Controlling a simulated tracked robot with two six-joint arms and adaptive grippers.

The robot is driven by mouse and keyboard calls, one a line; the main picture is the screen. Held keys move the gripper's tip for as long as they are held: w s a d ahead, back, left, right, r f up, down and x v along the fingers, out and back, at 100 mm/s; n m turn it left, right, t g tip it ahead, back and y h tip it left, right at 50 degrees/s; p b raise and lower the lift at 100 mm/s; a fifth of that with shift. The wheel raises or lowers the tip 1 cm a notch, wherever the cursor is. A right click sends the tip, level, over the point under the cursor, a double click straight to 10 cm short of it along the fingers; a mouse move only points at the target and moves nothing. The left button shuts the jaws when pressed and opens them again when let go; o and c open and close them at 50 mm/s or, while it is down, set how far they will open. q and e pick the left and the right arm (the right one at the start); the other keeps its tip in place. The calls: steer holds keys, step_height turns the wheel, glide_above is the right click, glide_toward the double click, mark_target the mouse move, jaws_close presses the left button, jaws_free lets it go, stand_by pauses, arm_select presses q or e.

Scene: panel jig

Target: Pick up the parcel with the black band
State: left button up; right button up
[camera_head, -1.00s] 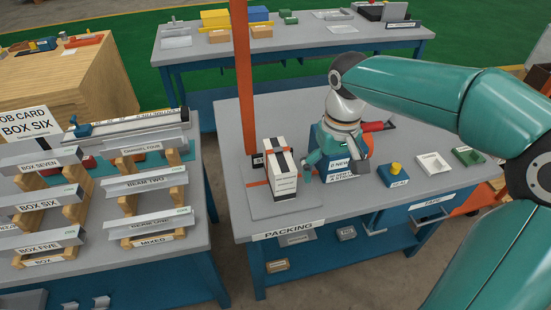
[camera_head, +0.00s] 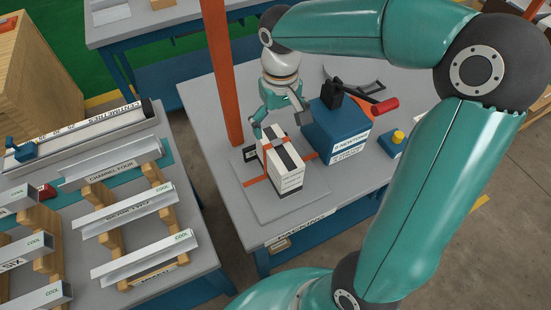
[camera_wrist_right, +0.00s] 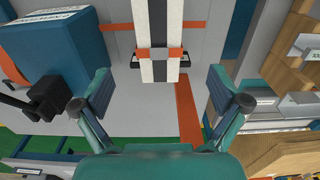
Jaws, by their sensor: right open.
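The parcel (camera_head: 280,168) is a white box with a black band over its top. It stands upright on a grey plate (camera_head: 305,207) on the packing bench, with orange strips beside it. My right gripper (camera_head: 281,116) is open just behind the parcel, its fingers spread. In the right wrist view the parcel (camera_wrist_right: 146,39) lies ahead between the lines of the open fingers (camera_wrist_right: 160,86), with nothing between the fingertips. My left gripper is not in view.
A blue box (camera_head: 330,133) with white labels and a black part on top stands right of the parcel. An orange post (camera_head: 218,70) rises behind left. A rack of channels (camera_head: 125,210) fills the left bench.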

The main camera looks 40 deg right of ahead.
mark_target(282, 149)
steer(key=f, duration=0.7)
steer(key=shift+s+d+f, duration=0.2)
steer(key=shift+f, duration=0.15)
steer(key=shift+w+f+p, duration=0.2)
steer(key=shift+f+p, duration=0.1)
steer(key=shift+f, duration=1)
steer(key=shift+w+f+p, duration=0.2)
steer(key=shift+f+p, duration=0.1)
steer(key=shift+f, duration=0.95)
steer(key=c, duration=1.7)
steer(key=shift+c, duration=0.8)
steer(key=shift+r, duration=0.15)
